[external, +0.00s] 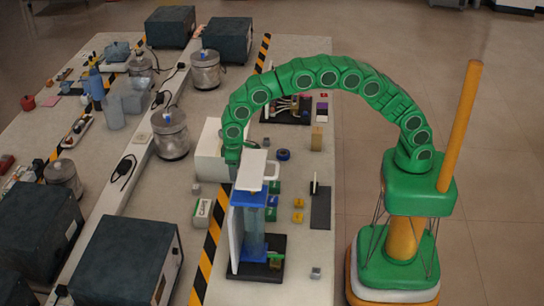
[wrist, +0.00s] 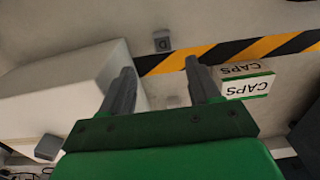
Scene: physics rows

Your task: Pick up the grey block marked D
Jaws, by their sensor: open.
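The grey block marked D (wrist: 162,41) lies on the table in the wrist view, beside the black-and-yellow tape, its letter facing up. In the external view, my gripper is largely hidden behind a stand with a white top.
The stand with a blue column (external: 252,230) rises close to my arm. Another grey block (external: 315,272) lies near the table's front edge.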

